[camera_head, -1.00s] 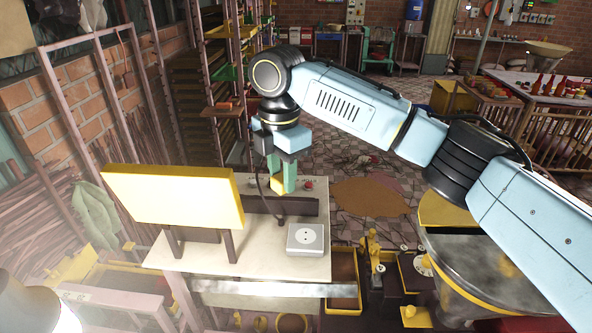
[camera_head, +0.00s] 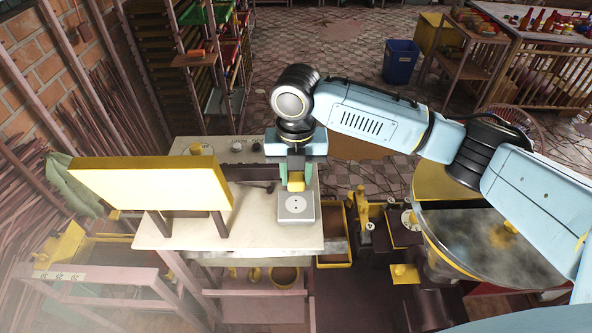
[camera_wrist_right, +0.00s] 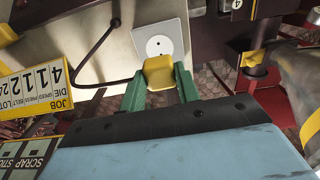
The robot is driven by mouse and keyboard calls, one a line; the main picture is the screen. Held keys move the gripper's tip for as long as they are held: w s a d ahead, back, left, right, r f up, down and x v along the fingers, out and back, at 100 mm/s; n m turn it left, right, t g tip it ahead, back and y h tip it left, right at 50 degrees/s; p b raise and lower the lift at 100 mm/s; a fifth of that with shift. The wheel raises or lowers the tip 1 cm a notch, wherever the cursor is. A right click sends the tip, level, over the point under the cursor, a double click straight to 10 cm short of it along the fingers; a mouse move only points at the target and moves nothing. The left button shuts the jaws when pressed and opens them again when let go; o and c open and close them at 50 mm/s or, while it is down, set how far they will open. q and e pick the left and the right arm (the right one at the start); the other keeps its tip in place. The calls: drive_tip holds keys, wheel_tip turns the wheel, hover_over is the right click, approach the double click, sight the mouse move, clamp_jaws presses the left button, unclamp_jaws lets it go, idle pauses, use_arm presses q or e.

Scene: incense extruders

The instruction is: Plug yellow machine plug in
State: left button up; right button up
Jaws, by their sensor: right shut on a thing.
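My right gripper (camera_head: 297,180) is shut on the yellow plug (camera_head: 296,184), which sits between its green fingers. The plug (camera_wrist_right: 159,72) also shows in the right wrist view between the fingertips (camera_wrist_right: 160,84). The white socket (camera_head: 297,208) with two holes lies on the pale table, just in front of the plug in the head view. In the right wrist view the socket (camera_wrist_right: 161,40) appears just beyond the plug, with its holes uncovered. Whether plug and socket touch cannot be told. My left gripper is not in view.
A yellow board (camera_head: 150,187) on dark legs stands left on the pale table (camera_head: 255,230). A dark cable (camera_wrist_right: 92,50) curves beside the socket in the wrist view. A yellow-rimmed bin (camera_head: 334,262) and a round metal-topped machine (camera_head: 480,230) are to the right.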

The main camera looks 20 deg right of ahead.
sight(296, 204)
drive_tip(key=shift+f, duration=2.75)
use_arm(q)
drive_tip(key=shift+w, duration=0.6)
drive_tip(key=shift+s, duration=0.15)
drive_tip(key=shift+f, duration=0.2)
use_arm(e)
drive_tip(key=shift+f, duration=0.65)
drive_tip(key=o, duration=1)
drive_tip(key=shift+r, duration=0.1)
use_arm(q)
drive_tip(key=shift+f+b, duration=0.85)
drive_tip(key=shift+b, duration=0.25)
use_arm(e)
wheel_tip(296, 204, up, 13)
drive_tip(key=shift+r, duration=0.15)
